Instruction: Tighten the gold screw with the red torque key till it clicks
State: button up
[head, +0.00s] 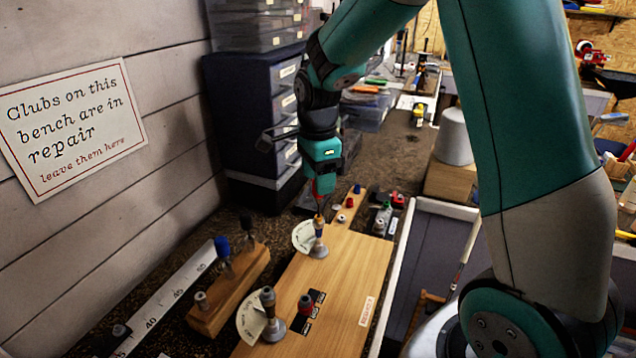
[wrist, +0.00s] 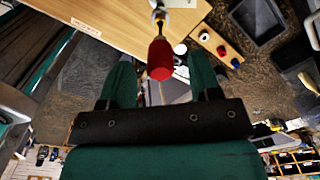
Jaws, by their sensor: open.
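The red torque key (head: 318,192) stands upright over the far clubhead-like post (head: 318,242) on the wooden board (head: 345,275), with a gold part (head: 319,219) showing just below it. The wrist view shows the key's red handle (wrist: 160,60) between the two green fingers of my gripper (wrist: 163,80). The fingers are open, with a gap on each side of the handle. In the head view my gripper (head: 323,178) points down at the top of the key. Whether the key's tip is seated in the gold screw is too small to tell.
A second post (head: 269,310) stands nearer on the board, beside a pale dial (head: 250,320). A wooden block (head: 232,290) holds a blue-handled tool (head: 222,247) and a dark one. A small rack (head: 347,208) with coloured caps lies behind. Drawers (head: 255,110) stand at the back left.

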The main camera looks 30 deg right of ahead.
aim_at(319, 200)
jog(key=shift+f, duration=1.55)
grip_shut()
jog(key=shift+r+m+p, duration=0.1)
jog(key=shift+m+p, duration=0.45)
jog(key=shift+m, duration=0.65)
jog(key=m, duration=0.3)
jog(key=shift+m, duration=0.3)
